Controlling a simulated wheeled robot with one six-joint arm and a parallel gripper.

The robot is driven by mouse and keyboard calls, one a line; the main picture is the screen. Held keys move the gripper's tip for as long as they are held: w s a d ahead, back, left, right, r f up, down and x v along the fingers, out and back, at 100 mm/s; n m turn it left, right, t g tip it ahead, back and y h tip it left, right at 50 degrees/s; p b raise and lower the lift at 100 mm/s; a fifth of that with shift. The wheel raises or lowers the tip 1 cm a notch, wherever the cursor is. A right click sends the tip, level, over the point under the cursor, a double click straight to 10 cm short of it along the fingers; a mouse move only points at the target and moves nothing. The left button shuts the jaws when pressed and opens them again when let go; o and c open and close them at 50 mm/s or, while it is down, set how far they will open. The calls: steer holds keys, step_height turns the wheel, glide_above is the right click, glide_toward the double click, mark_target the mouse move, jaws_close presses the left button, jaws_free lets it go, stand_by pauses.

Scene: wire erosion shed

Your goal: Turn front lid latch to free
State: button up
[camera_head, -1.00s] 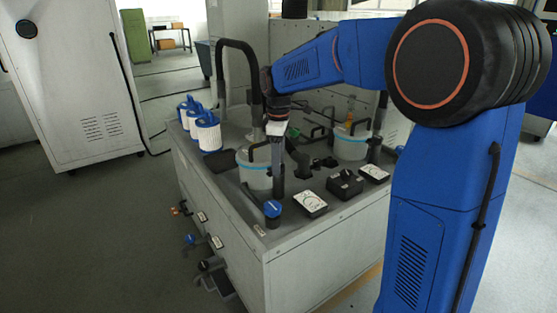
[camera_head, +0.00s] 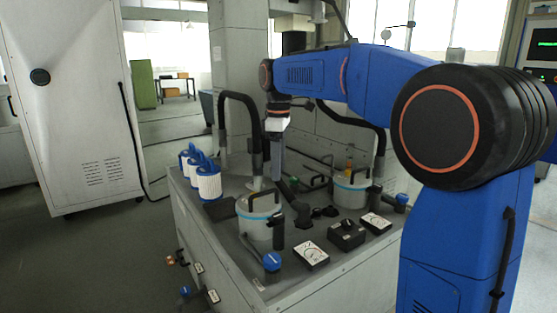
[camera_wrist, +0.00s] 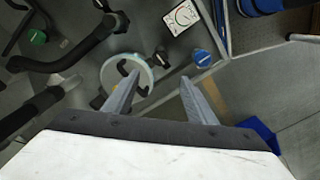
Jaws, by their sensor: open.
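The front canister (camera_head: 259,229) is a pale tub with a blue band and a lid with a black handle, on the near left of the bench top. A black upright piece (camera_head: 278,225), which looks like its lid latch, stands at its right side. Whether it is turned is too small to tell. My gripper (camera_head: 276,180) points down above and slightly behind this piece, apart from it. In the wrist view my open, empty gripper (camera_wrist: 158,79) shows both fingers apart. A round lid with a black handle (camera_wrist: 127,76) lies by the left finger; I cannot tell which canister it is.
The bench also bears a second canister (camera_head: 350,192), white-and-blue filters (camera_head: 208,182), a blue-handled valve (camera_head: 272,261), a gauge (camera_head: 311,255) and a black switch box (camera_head: 347,236). A black bent hose (camera_head: 240,98) rises behind the front canister.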

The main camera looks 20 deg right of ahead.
steer(key=shift+r, duration=0.95)
steer(key=s+d+f+m+t, duration=0.1)
steer(key=s+d+f+m, duration=0.15)
steer(key=s, duration=0.65)
steer(key=s+d+f+m+t, duration=0.1)
steer(key=s+d+f+m, duration=0.2)
steer(key=s, duration=0.6)
steer(key=s+d+f+m+t, duration=0.2)
steer(key=s+f+m, duration=0.5)
steer(key=s+f, duration=0.7)
steer(key=shift+s+f+t, duration=0.35)
steer(key=shift+s+t, duration=0.05)
steer(key=shift+s, duration=0.85)
